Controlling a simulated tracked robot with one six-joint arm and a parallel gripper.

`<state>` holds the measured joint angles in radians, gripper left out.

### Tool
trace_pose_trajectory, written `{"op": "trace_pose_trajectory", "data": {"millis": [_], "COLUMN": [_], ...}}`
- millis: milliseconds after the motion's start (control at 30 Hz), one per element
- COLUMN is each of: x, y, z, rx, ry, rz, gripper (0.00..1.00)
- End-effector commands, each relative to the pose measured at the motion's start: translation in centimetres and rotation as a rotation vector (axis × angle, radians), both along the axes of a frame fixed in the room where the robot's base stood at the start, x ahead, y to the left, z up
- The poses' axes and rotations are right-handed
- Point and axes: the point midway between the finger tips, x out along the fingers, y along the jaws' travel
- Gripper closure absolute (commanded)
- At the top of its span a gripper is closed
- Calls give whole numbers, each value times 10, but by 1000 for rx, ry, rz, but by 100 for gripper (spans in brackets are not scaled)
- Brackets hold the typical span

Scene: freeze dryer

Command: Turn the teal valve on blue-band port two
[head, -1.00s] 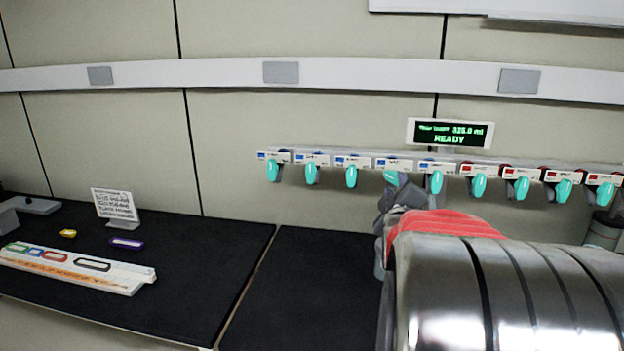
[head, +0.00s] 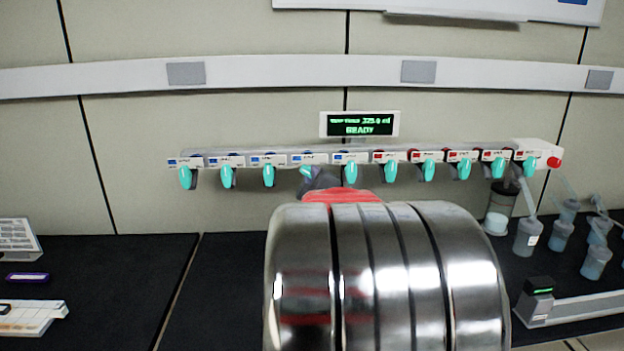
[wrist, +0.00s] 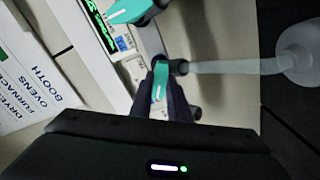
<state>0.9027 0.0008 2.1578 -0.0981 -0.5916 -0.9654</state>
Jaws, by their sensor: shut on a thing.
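A row of teal valves hangs on a white manifold (head: 225,158), blue-marked on the left and red-marked on the right. My gripper (wrist: 163,92) is shut on a teal valve (wrist: 161,78), with dark fingers on both sides of it. In the head view this held valve (head: 305,171) is the second from the right among the blue-marked ones. It looks tilted, while its neighbours hang nearly straight down. The port numbers are too small to read. A neighbouring teal valve (wrist: 130,10) is in the wrist view. My arm hides part of my gripper in the head view.
A display (head: 360,124) reading READY stands above the manifold. A pale tube (wrist: 225,67) runs close to the held valve. Flasks (head: 528,236) and a small device (head: 537,298) stand at the right. The black bench (head: 110,270) has free room left of my arm.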

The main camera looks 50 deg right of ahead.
Motion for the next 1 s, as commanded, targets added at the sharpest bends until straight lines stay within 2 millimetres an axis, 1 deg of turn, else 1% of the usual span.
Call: {"op": "trace_pose_trajectory", "data": {"millis": [100, 167, 200, 567, 767, 1000], "x": [0, 0, -1, -1, -1, -1], "y": [0, 0, 4, -1, -1, -1], "z": [-1, -1, -1, -3, -3, -4], "rx": [2, 2, 2, 36, 102, 229], "ry": [1, 2, 2, -33, -107, -249], "rz": [0, 1, -2, -3, -3, -5], "gripper": [100, 100, 100, 100, 100, 100]}}
